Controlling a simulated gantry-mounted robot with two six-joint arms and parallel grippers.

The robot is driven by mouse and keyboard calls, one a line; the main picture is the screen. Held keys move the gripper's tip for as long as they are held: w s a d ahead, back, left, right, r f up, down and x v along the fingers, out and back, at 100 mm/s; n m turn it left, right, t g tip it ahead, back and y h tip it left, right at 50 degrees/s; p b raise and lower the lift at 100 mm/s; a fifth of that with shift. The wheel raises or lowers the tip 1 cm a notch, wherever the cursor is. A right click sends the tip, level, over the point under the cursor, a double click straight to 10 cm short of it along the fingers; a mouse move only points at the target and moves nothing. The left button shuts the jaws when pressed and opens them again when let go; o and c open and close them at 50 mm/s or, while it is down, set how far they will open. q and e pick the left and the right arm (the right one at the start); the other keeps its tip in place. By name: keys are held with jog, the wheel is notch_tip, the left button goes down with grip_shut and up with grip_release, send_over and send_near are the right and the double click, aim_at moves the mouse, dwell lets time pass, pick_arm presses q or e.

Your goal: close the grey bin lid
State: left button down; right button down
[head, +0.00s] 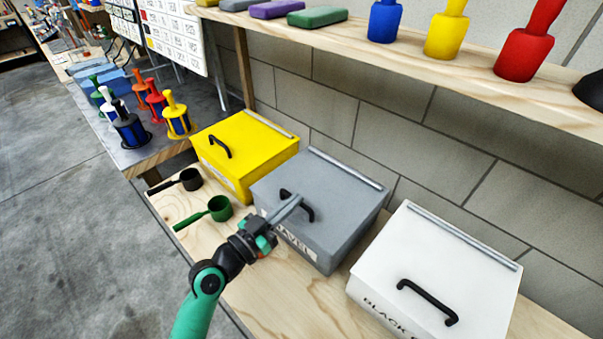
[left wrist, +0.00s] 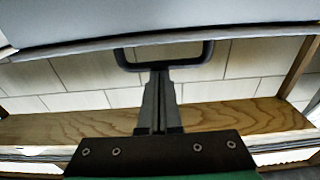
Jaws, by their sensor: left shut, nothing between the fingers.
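The grey bin (head: 309,246) stands between a yellow bin and a white bin on the wooden bench. Its grey lid (head: 335,185) looks down on the bin in the head view; any small gap is too fine to tell. A black handle (head: 309,213) is on the lid's front part. My left gripper (head: 298,199) is shut and empty, its tips at the handle. In the left wrist view the shut fingers (left wrist: 159,76) point at the handle's bar (left wrist: 165,66), overlapping it; contact cannot be told. The lid (left wrist: 160,20) fills the top there. My right gripper is not in view.
The yellow bin (head: 247,142) is at left and the white bin (head: 450,255) at right, close to the grey one. Black (head: 190,179) and green (head: 220,208) scoops lie left on the bench. A wooden shelf (head: 430,60) with colored items overhangs behind.

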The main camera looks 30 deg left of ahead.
pick_arm(q)
jog(key=shift+f, duration=0.2)
notch_tip(320, 180, up, 4)
jog(key=p, duration=0.3)
jog(key=shift+r, duration=0.2)
jog(key=f+v, duration=0.1)
jog(key=v, duration=0.8)
